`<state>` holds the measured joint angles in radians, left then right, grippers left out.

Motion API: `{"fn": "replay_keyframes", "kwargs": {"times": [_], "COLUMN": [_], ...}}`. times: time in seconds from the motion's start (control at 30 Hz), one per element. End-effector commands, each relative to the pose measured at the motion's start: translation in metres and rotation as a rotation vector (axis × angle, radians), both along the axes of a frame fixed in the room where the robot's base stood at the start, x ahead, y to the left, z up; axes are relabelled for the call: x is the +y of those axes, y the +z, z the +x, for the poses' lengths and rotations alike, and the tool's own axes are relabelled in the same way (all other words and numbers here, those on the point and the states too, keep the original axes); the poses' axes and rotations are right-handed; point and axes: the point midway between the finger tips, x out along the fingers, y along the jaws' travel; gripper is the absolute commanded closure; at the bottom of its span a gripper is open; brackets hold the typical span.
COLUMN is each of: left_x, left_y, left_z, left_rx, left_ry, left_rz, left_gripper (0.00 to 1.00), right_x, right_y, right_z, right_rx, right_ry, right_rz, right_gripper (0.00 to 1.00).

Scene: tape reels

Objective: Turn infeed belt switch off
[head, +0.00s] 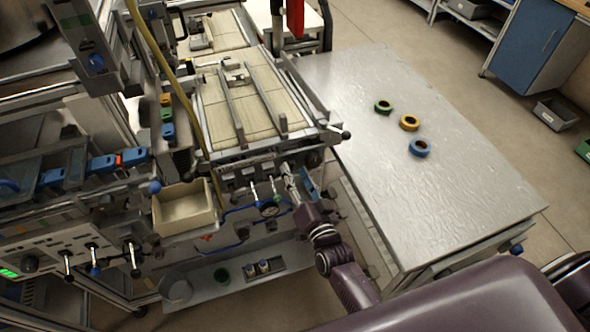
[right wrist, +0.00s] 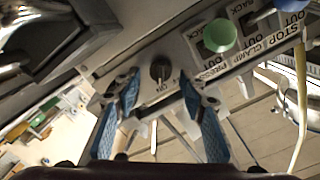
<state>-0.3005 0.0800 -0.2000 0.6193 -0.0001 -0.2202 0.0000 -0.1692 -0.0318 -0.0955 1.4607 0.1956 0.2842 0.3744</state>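A small black rotary switch (right wrist: 160,68) sits on the grey machine panel in the right wrist view. My right gripper (right wrist: 160,84) is open, with one blue-padded finger on each side of the switch in this picture. I cannot tell whether either finger touches the knob. In the head view my right gripper (head: 297,184) is at the front of the belt machine, and the switch is too small to make out there. My left gripper is not in view.
A metal table (head: 450,195) with green, yellow and blue reels stands to the right.

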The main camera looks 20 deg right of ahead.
Motion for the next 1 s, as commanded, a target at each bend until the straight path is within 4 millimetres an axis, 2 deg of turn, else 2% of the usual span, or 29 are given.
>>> {"fn": "replay_keyframes", "kwargs": {"times": [0.1, 0.37, 0.73, 1.0], "left_x": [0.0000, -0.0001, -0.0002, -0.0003], "left_y": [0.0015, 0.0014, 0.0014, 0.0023], "left_z": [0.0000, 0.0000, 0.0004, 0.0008], "left_rx": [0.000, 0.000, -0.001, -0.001], "left_ry": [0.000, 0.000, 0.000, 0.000], "left_rz": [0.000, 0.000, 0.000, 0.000], "left_gripper": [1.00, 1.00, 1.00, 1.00], "right_x": [0.0004, 0.0004, 0.0005, 0.0006], "right_y": [0.0006, -0.0003, -0.0002, -0.0001], "right_z": [0.0076, 0.0089, 0.0087, 0.0087], "right_rx": [0.000, 0.001, 0.001, 0.001], "right_ry": [0.000, 0.000, 0.001, 0.000], "right_rz": [0.000, 0.000, 0.000, -0.024], "right_gripper": [0.61, 0.61, 1.00, 1.00]}}
